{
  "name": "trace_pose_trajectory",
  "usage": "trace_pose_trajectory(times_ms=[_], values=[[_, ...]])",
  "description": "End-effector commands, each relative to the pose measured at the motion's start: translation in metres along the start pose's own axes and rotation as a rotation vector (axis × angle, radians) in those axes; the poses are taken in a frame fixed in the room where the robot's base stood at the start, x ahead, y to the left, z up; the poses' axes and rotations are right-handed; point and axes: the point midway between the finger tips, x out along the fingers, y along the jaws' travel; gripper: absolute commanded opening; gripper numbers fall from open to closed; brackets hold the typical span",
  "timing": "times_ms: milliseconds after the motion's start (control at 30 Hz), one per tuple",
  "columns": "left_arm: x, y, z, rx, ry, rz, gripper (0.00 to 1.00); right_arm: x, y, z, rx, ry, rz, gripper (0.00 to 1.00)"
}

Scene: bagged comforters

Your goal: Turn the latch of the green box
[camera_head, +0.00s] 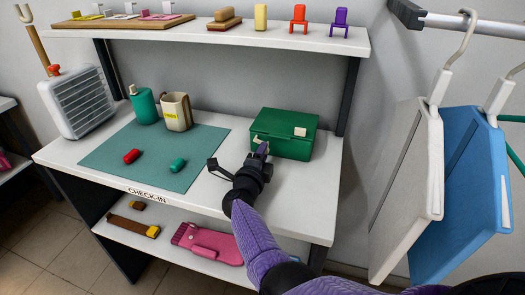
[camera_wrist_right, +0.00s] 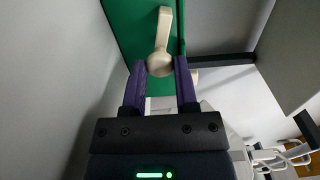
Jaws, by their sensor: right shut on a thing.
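The green box (camera_head: 285,135) sits closed at the right end of the white counter. A cream block (camera_head: 300,132) shows on its upper front edge. My right gripper (camera_head: 262,149) is at the left part of the box's front. In the right wrist view, the right gripper's purple fingers (camera_wrist_right: 160,68) are shut on the round end of a cream latch (camera_wrist_right: 164,28). The latch's arm extends upward in that view, across the green box (camera_wrist_right: 132,25). My left gripper is not in view.
A teal mat (camera_head: 190,178) holds a green bottle (camera_head: 143,104), a cream mug (camera_head: 177,112) and small red and green items. A shelf (camera_head: 270,37) runs above the box. White and blue hanging boards (camera_head: 408,185) are at the right. Counter right of my gripper is clear.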

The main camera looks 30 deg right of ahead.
Motion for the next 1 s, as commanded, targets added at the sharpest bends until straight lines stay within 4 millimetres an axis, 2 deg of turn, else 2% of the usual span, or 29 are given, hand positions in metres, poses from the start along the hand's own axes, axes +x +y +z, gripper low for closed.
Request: trace_pose_trajectory(times_ms=[400,1000], values=[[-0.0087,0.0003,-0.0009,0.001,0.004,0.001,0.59,-0.0005,0.0005,0.0004,-0.226,-0.002,0.002,0.0],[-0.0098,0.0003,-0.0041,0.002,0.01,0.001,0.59,-0.0005,0.0014,0.0002,-0.282,-0.002,0.002,0.0]])
